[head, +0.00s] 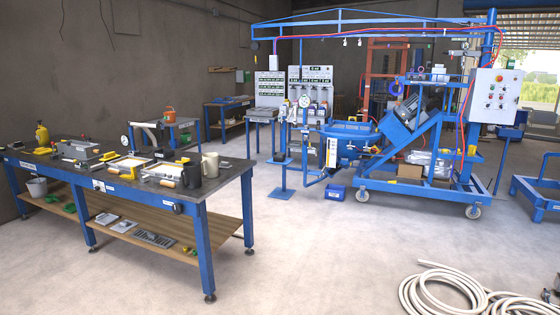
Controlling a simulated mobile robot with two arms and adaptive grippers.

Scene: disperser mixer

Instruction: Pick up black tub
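No thing in the head view is clearly marked as the black tub. A dark grey open box (80,149) sits on the workbench (225,180) towards its left part. A black cup-like vessel (190,172) stands upright near the bench's right end, beside a beige jug (210,165). Which of the two is the tub I cannot tell. Neither of my grippers is in view.
Trays and yellow tools crowd the bench top; its lower shelf (125,228) holds small parts. A blue mixer machine on a wheeled frame (415,186) stands right of centre. A coiled white hose (450,290) lies front right. The floor between is clear.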

